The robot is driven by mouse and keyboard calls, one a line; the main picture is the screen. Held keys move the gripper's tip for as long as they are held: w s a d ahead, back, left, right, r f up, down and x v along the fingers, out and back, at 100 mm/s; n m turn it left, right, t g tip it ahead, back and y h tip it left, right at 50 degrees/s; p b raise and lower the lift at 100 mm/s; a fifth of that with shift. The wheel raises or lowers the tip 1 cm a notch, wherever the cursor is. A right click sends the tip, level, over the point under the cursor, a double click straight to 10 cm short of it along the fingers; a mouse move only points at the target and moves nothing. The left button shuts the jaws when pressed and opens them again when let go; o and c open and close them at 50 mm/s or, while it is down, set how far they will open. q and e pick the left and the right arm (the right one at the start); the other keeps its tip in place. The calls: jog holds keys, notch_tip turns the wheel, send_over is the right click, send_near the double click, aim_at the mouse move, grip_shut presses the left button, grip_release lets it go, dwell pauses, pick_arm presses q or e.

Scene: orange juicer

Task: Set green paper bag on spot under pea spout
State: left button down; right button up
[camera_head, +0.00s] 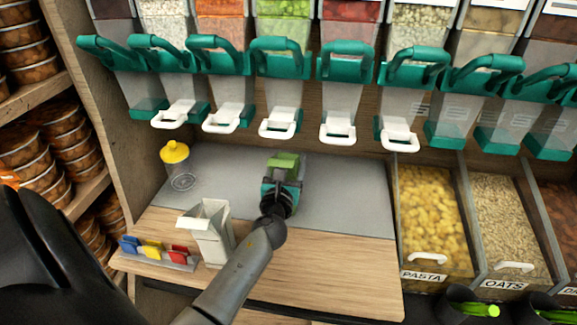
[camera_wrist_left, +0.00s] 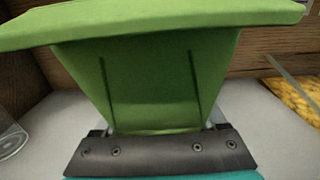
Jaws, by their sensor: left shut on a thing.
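The green paper bag (camera_head: 284,160) is in my left gripper (camera_head: 281,185) over the grey mat (camera_head: 225,185). The bag looks upright, with its wide top up, and fills much of the left wrist view (camera_wrist_left: 150,80). The dark gripper edge (camera_wrist_left: 160,153) lies across its lower part there. I cannot tell whether the bag's base touches the mat. The pea dispenser (camera_head: 284,30) holds green peas, and its white spout handle (camera_head: 278,123) is just above and behind the bag in the head view. My right gripper is not in view.
A white paper bag (camera_head: 209,235) and a clip tray (camera_head: 155,254) stand left of my arm. A yellow-lidded clear jar (camera_head: 176,160) is at the back left. Bins of pasta (camera_head: 430,205) and oats (camera_head: 505,205) are at right. The mat right of the bag is clear.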

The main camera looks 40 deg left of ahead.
pick_arm(q)
jog(key=shift+f, duration=0.15)
jog(key=shift+c, duration=2)
grip_release()
jog(key=o, duration=0.4)
jog(key=v, duration=1.2)
